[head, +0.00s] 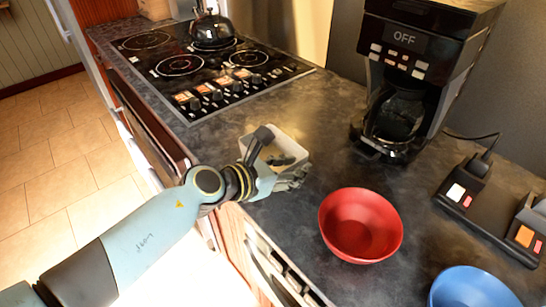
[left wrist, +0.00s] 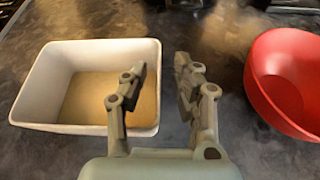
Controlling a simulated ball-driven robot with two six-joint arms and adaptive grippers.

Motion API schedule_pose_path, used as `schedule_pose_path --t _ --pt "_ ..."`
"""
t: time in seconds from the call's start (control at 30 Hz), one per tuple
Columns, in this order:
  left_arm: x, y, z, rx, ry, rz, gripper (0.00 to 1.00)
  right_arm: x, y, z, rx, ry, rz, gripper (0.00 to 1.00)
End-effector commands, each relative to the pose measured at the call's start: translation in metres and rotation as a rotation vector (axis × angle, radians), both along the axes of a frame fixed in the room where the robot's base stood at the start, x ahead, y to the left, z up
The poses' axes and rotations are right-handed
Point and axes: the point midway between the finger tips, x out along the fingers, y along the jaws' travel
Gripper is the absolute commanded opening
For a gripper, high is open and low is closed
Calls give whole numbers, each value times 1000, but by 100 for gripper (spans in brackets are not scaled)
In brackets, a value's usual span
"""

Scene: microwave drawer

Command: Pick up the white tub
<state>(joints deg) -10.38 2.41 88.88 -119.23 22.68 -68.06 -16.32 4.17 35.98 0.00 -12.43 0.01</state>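The white tub (head: 290,139) stands on the dark counter between the stove and the red bowl, partly hidden by my left gripper in the head view. In the left wrist view the tub (left wrist: 38,88) is a rectangular open container with a tan-looking inside. My left gripper (left wrist: 161,70) is open. One finger shows over the tub's inside, and the other is outside its right wall, so that wall lies between them. No grip on the wall shows. The left gripper also shows at the tub in the head view (head: 283,158). My right gripper is not in view.
A red bowl (head: 360,225) stands right of the tub, with a blue bowl (head: 472,288) nearer. A coffee maker (head: 425,60) stands behind. The stove (head: 190,65) with a black kettle (head: 212,30) is at far left. A black device (head: 490,210) lies at right.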

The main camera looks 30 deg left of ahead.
Motion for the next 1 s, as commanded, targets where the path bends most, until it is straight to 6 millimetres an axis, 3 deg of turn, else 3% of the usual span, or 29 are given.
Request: schedule_pose_path --t 0.03,0.2,0.67,0.77,1.0 --pt "0 0 0 0 -1 0 21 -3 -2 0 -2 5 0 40" --pt "1 0 1 0 -1 0 0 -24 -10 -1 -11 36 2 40" --pt "1 0 2 0 -1 0 0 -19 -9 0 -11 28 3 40" --pt "1 0 14 2 -4 0 0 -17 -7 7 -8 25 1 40" --pt "1 0 65 2 -5 -1 0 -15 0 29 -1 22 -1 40"
